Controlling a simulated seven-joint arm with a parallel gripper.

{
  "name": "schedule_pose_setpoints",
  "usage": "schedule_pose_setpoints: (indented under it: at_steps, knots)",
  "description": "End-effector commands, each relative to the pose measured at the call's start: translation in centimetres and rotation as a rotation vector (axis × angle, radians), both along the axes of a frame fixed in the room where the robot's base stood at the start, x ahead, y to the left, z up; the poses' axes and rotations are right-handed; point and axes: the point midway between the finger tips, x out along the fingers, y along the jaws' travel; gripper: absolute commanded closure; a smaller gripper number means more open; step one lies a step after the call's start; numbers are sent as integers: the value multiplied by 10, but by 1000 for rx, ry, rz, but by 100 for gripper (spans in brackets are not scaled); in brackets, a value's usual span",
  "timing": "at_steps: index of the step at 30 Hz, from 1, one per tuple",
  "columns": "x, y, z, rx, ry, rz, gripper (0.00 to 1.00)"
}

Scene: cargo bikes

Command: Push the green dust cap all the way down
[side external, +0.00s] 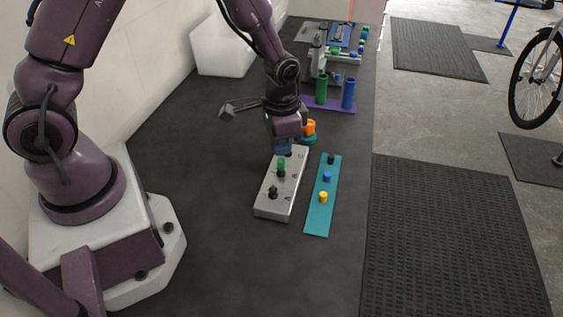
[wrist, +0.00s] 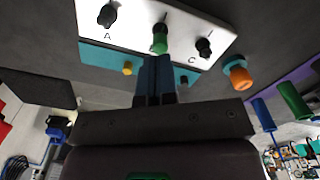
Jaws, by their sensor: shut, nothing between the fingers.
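The green dust cap (side external: 281,166) stands upright on the middle fitting of a pale block (side external: 291,198), which also shows in the wrist view (wrist: 205,22). In the wrist view the green cap (wrist: 159,42) sits between two black fittings, near the letters A and C. My gripper (side external: 284,152) is shut and empty, pointing down close to the cap. In the wrist view its fingertips (wrist: 155,60) appear right beside the cap's end; I cannot tell whether they touch. How far down the cap sits is not clear.
A teal strip (side external: 317,220) beside the block bears a yellow cap (side external: 323,197), a blue cap (side external: 327,176) and a black cap (side external: 331,158). An orange piece (wrist: 241,78) stands behind the block. Green and blue cylinders (side external: 348,93) stand farther back. The mat left of the block is clear.

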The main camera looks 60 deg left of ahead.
Motion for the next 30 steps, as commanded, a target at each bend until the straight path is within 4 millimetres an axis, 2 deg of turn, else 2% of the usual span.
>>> schedule_pose_setpoints:
  at_steps: [17,30]
  knots:
    - [0,0,-1,0,0,0,100]
    - [0,0,-17,0,2,0,100]
